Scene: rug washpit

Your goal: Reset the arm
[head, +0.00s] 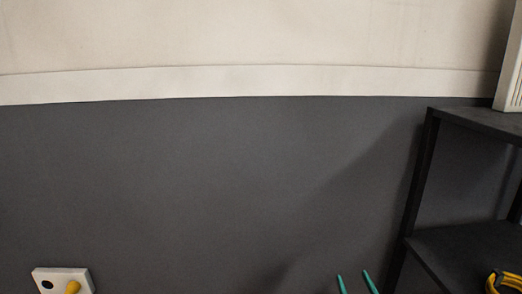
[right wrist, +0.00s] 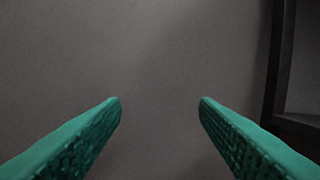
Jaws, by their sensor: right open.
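My right gripper (head: 354,281) shows as two green fingertips at the bottom edge of the head view, in front of the dark grey wall. In the right wrist view its two green fingers (right wrist: 160,105) stand well apart with nothing between them. The rest of my right arm is hidden below the head view. My left gripper is in neither view.
A black shelf rack (head: 470,119) stands right of my right gripper; its post (right wrist: 277,70) shows in the right wrist view. A yellow and black object (head: 503,281) lies on its lower shelf. A white wall box (head: 56,275) with a yellow knob is at lower left.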

